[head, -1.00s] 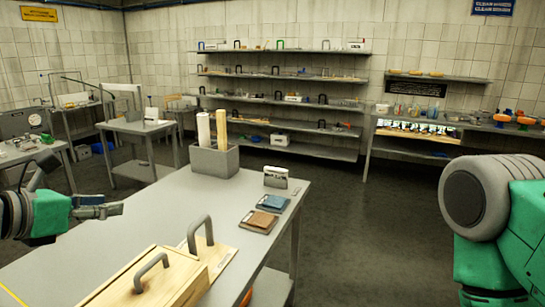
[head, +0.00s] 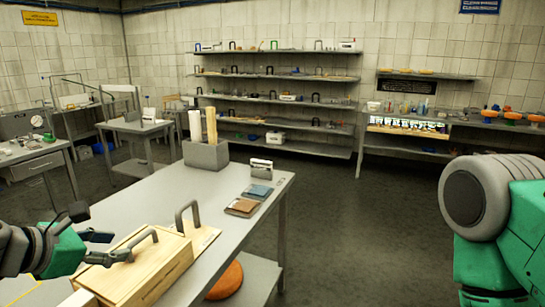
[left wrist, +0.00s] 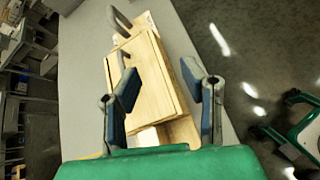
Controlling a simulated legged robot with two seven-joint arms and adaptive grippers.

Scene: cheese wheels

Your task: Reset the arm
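My left gripper (head: 118,246) is at the lower left of the head view, by the near left end of a light wooden box (head: 150,272) on the grey table (head: 235,215). One finger overlaps the box's grey handle (head: 141,243) in the picture; I cannot tell if they touch. In the left wrist view the left gripper (left wrist: 160,82) has its two fingers wide apart with nothing between the pads, and the wooden box (left wrist: 150,75) lies beyond them. Only a green and grey part of my right arm shows at the right of the head view; its gripper is out of view.
A grey bin (head: 206,155) with upright rolls, a small white holder (head: 261,167) and blue and brown packets (head: 241,206) stand on the table. An orange wheel (head: 226,281) lies on its lower shelf (head: 262,275). Open floor (head: 345,240) lies to the right.

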